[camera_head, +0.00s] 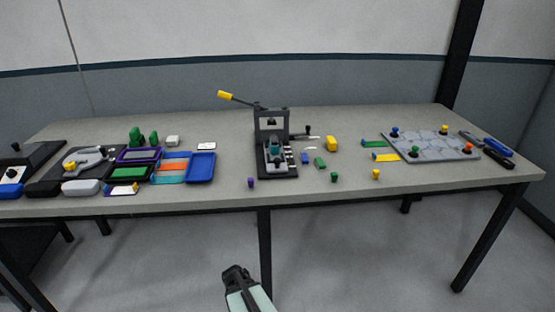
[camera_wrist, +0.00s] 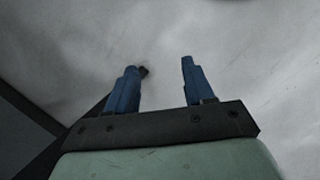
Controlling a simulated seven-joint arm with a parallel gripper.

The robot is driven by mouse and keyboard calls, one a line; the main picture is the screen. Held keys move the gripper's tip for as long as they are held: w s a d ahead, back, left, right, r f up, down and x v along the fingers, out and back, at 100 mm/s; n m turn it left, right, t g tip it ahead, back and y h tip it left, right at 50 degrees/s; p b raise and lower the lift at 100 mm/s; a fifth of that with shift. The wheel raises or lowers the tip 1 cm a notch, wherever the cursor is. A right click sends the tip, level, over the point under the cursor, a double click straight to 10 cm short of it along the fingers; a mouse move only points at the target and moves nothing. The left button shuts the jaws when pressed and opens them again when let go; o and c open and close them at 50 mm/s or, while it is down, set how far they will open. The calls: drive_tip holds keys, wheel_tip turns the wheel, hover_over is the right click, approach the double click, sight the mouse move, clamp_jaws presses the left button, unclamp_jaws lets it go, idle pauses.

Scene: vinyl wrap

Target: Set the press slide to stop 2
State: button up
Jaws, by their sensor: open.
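The press (camera_head: 271,125) stands upright at the middle of the table, a dark frame with a long lever ending in a yellow grip (camera_head: 225,94) that points up and left. Its slide (camera_head: 275,156) sits low at the front on a dark base, with small white marks along the right side. Which stop the slide is at is too small to tell. My gripper (camera_head: 236,272) is below and in front of the table edge, well away from the press. In the wrist view my gripper (camera_wrist: 158,78) has its two blue fingers apart with nothing between them.
Left of the press are a blue tray (camera_head: 201,167), coloured trays and green blocks (camera_head: 137,137). A grey board (camera_head: 430,147) with coloured knobs is farther right. The table (camera_head: 225,186) is bare along its front middle.

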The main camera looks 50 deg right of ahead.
drive_tip(key=s+d+r+h, duration=0.25)
drive_tip(key=d+r, duration=0.45)
drive_tip(key=d, duration=0.5)
drive_tip(key=s+d+r+h, duration=0.1)
drive_tip(key=s+d+r, duration=0.2)
drive_tip(key=d+r, duration=0.65)
drive_tip(key=s+d+r+m+g+h, duration=0.2)
drive_tip(key=s+d+r, duration=1.6)
drive_tip(key=s+d, duration=0.15)
wheel_tip(320, 180, up, 20)
drive_tip(key=m+t, duration=0.7)
drive_tip(key=t, duration=0.5)
hover_over(277, 159)
drive_tip(key=s+a, duration=0.8)
drive_tip(key=shift+y, duration=0.35)
drive_tip(key=x, duration=1.3)
drive_tip(key=shift+w+d+f, duration=0.1)
drive_tip(key=shift+d+f, duration=0.2)
